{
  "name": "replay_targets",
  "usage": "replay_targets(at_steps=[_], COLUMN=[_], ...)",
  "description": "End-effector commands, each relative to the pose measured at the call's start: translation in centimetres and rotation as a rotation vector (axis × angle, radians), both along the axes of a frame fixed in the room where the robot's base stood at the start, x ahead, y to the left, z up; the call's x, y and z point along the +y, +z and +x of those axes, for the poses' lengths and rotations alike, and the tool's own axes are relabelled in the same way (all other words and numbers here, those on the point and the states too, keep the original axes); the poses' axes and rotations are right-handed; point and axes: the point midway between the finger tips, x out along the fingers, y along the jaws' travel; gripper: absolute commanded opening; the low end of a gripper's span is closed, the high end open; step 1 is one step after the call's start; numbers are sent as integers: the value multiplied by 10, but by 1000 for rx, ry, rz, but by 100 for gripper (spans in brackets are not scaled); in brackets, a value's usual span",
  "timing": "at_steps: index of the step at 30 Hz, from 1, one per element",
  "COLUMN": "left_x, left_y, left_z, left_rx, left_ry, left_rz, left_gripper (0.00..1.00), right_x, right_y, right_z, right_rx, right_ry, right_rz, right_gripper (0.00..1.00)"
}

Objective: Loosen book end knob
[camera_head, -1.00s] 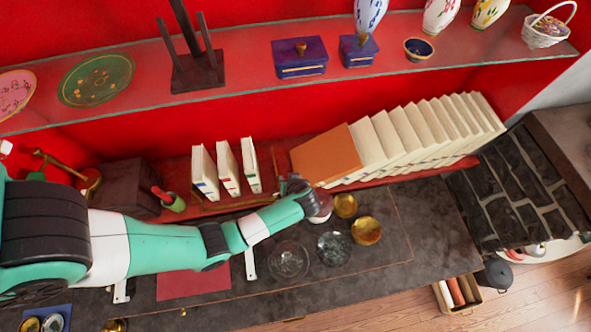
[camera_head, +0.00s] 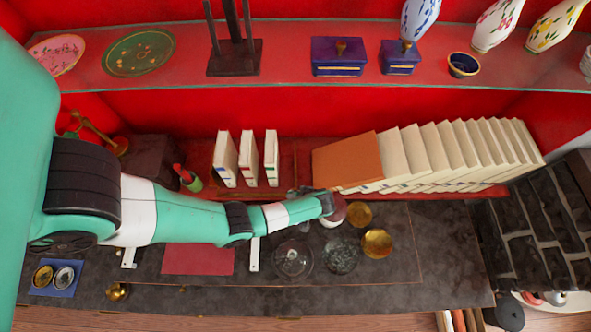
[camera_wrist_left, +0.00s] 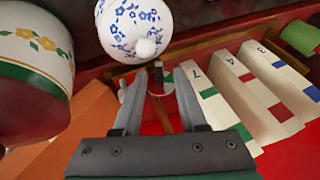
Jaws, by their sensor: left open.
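My left gripper (camera_wrist_left: 158,88) is open, its two grey fingers pointing up the left wrist view. A small dark upright piece (camera_wrist_left: 158,76), perhaps the book end knob, shows between the fingertips; I see no clear contact. A wooden rail (camera_wrist_left: 205,42) runs behind it. In the head view my left gripper (camera_head: 308,193) is at the rail, left of the orange book (camera_head: 347,160) and right of the white books (camera_head: 271,158). The knob cannot be made out there, and the fingertips are too small to tell. My right gripper is not in view.
White books with coloured labels (camera_wrist_left: 222,105) stand right of the fingers. A blue-flowered white round vessel (camera_wrist_left: 132,28) is just beyond the fingertips. Brass bowls (camera_head: 377,243) and glass dishes (camera_head: 293,260) are on the counter.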

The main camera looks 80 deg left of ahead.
Motion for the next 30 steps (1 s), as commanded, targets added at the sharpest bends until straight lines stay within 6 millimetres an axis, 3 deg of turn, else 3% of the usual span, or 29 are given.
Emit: replay_targets(at_steps=[10,17,30], left_x=[4,4,4], left_y=[-6,-6,-4], left_z=[-1,-1,-1], left_rx=[-1,-1,-13], left_ry=[-1,-1,-1], left_rz=[1,1,-1], left_gripper=[41,0,0], right_x=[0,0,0], right_y=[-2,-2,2], right_z=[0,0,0], right_rx=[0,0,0], right_ry=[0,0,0], right_rz=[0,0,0], right_gripper=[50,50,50])
